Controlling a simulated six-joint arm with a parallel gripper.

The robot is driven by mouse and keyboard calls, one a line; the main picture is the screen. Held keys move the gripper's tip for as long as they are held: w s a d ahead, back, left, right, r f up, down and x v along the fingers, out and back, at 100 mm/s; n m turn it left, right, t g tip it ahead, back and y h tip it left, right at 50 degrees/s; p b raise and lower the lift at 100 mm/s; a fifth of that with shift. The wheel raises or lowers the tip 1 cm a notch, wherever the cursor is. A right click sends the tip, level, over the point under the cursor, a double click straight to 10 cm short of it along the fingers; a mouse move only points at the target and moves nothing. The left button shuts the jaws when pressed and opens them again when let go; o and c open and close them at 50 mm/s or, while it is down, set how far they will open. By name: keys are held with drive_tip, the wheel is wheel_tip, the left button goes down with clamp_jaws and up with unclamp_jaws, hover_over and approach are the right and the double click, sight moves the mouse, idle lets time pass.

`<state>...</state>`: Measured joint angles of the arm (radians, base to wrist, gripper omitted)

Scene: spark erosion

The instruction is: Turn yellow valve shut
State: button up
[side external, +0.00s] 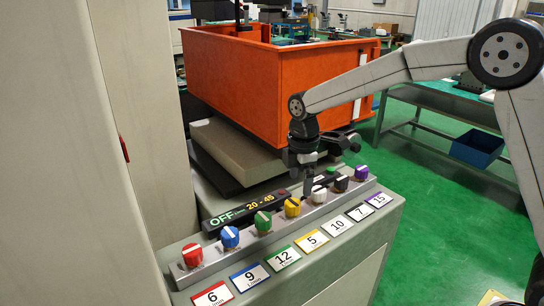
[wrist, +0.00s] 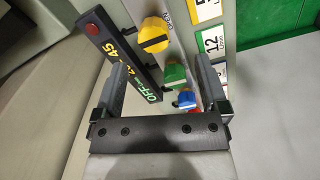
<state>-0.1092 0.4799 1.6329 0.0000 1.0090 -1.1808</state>
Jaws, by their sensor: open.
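The yellow valve (side external: 292,207) is a round knob in the middle of a row of coloured valves on a grey rail. In the wrist view the yellow valve (wrist: 154,36) has a dark bar across its face, with the word OPEN printed beside it. My gripper (side external: 307,186) points down just behind and right of the yellow valve, close to the white valve (side external: 320,192). In the wrist view my gripper (wrist: 163,62) is open and empty, with the yellow valve beyond the fingertips. I cannot tell its exact height above the row.
Red (side external: 192,255), blue (side external: 229,237), green (side external: 263,221), black (side external: 341,183) and purple (side external: 361,173) valves share the rail. Numbered labels lie in front. A dark display strip (side external: 237,212) reads OFF 20-45. A large orange tank (side external: 235,80) stands behind.

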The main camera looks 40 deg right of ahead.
sight(293, 202)
drive_tip(key=shift+w+a+r+n, duration=0.15)
drive_tip(key=shift+w+n, duration=0.2)
drive_tip(key=shift+w+a+r+n, duration=0.15)
drive_tip(key=shift+w+n, duration=0.2)
drive_tip(key=shift+f, duration=0.15)
drive_tip(key=shift+f, duration=3.8)
clamp_jaws()
